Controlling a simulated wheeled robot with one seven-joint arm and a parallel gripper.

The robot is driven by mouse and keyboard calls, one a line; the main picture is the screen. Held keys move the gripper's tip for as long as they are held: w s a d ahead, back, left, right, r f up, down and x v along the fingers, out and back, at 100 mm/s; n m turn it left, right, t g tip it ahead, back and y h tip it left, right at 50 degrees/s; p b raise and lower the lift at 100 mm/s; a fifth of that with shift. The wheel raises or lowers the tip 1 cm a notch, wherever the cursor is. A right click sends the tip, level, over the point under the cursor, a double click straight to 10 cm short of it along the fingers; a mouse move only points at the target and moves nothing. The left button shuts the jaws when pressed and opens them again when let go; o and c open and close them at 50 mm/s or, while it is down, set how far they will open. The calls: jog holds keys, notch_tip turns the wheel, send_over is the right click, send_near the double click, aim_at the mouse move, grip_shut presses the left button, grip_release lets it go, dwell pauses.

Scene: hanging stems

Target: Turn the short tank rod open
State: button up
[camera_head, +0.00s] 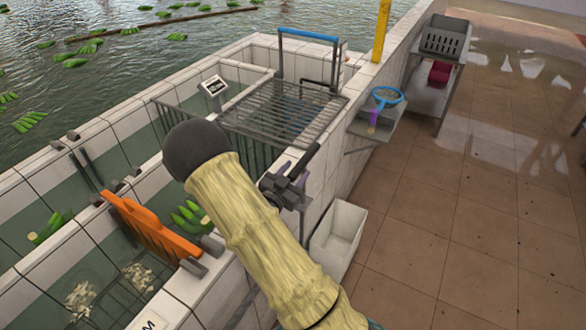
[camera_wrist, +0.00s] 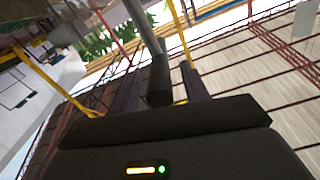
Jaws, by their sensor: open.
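A dark rod with a thicker black grip (camera_wrist: 160,80) runs between the two fingers of my gripper (camera_wrist: 159,68) in the wrist view. The fingers stand apart on both sides of it, and I see gaps, so they are not closed on it. In the head view the black rod (camera_head: 306,158) slants up to the right from my gripper (camera_head: 285,187), beside the tank's right wall. My pale, ribbed arm covers part of the tank there. I cannot tell how the rod's far end is mounted.
A wire rack (camera_head: 285,110) with a blue-topped handle (camera_head: 308,36) lies over the tank. An orange board (camera_head: 150,228) stands in the near tank. A white bin (camera_head: 340,238) is on the tiled floor (camera_head: 450,200). A small shelf holds a blue-rimmed net (camera_head: 387,96). The floor to the right is clear.

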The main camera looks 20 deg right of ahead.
jog(key=shift+w+d, duration=0.4)
jog(key=shift+d, duration=0.1)
